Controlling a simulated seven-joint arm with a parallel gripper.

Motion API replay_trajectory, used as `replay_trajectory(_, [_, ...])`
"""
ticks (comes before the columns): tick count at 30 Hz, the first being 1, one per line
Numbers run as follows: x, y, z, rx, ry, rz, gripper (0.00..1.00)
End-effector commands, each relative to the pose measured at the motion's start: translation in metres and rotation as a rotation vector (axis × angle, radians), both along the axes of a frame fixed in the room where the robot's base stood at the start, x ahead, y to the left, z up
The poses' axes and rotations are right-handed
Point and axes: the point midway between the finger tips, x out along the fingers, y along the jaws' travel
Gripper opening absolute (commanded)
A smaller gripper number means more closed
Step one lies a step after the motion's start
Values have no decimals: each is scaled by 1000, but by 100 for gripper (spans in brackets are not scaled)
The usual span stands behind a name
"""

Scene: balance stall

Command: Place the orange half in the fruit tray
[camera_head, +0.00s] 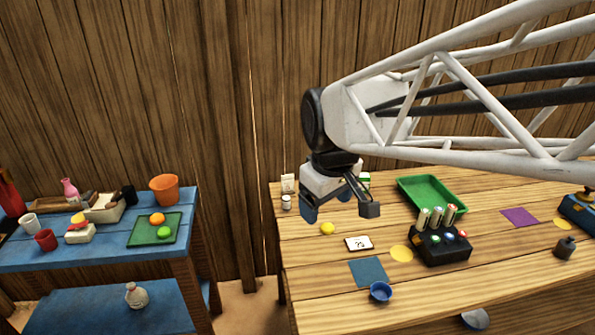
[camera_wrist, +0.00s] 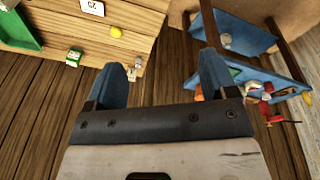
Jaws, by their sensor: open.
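A small orange fruit piece (camera_head: 157,218) lies beside a round green fruit (camera_head: 164,232) on a flat green tray or board (camera_head: 143,237) on the blue table at left. I cannot tell whether this piece is a half. Another orange-yellow item (camera_head: 78,218) rests on a small pale block further left. An empty green tray (camera_head: 415,188) with raised rims is at the back of the wooden table; its edge shows in the wrist view (camera_wrist: 22,36). My gripper (camera_head: 340,208) is open and empty above the wooden table's left part; its blue fingers are apart in the wrist view (camera_wrist: 163,68).
An orange bucket (camera_head: 164,188) stands behind the board. A white cup (camera_head: 30,224), a red cup (camera_head: 46,240) and a pink bottle (camera_head: 69,190) crowd the blue table. The wooden table holds a yellow ball (camera_head: 327,229), a blue bowl (camera_head: 380,292) and a black holder (camera_head: 441,246). A gap separates the tables.

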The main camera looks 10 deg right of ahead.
Motion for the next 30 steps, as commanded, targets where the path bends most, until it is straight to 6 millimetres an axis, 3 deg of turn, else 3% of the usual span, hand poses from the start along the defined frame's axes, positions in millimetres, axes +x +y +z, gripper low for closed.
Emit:
replay_trajectory(9, [-79,-30,-23,54,-28,-324,78])
replay_trajectory(15, [-111,-39,-36,80,-39,-464,78])
replay_trajectory(21, [-122,-42,-42,89,-42,-515,78])
replay_trajectory(30, [-122,-42,-42,90,-42,-516,78])
